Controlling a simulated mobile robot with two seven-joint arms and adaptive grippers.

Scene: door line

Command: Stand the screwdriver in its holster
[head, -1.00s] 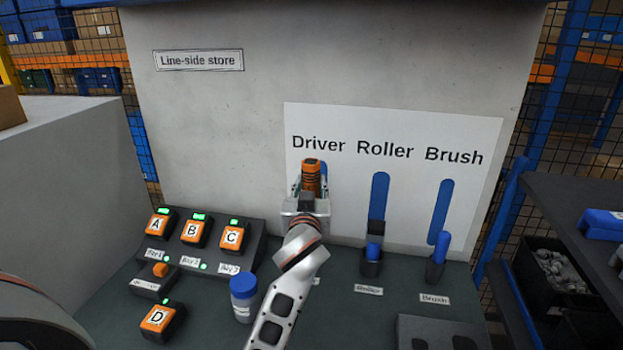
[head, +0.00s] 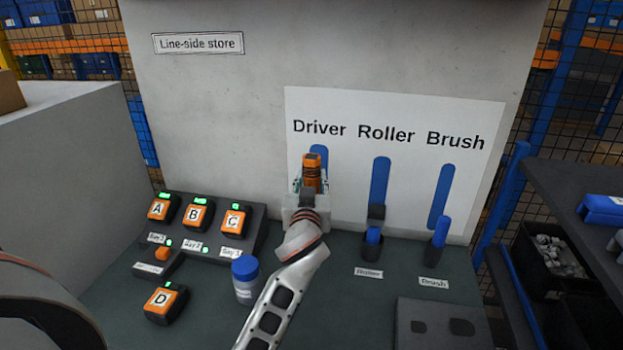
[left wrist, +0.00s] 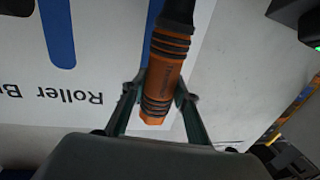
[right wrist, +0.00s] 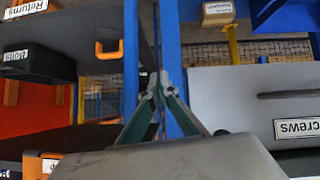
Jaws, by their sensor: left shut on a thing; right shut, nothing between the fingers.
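The screwdriver shows its orange and black handle (head: 312,172) in the head view, upright in front of the Driver outline on the board. My left gripper (head: 308,190) is shut on this handle; the left wrist view shows the handle (left wrist: 164,78) between its two fingers (left wrist: 158,100). The screwdriver's lower part and the Driver holster are hidden behind my left gripper and arm in the head view, so I cannot tell whether the tip is in the holster. My right gripper (right wrist: 160,92) is shut and empty in the right wrist view, away from the board.
The roller holster (head: 371,252) and brush holster (head: 437,254) stand to the right, each with a blue-handled tool. A blue-lidded jar (head: 245,280) is close left of my arm. A grey block (head: 440,325) lies at the front right.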

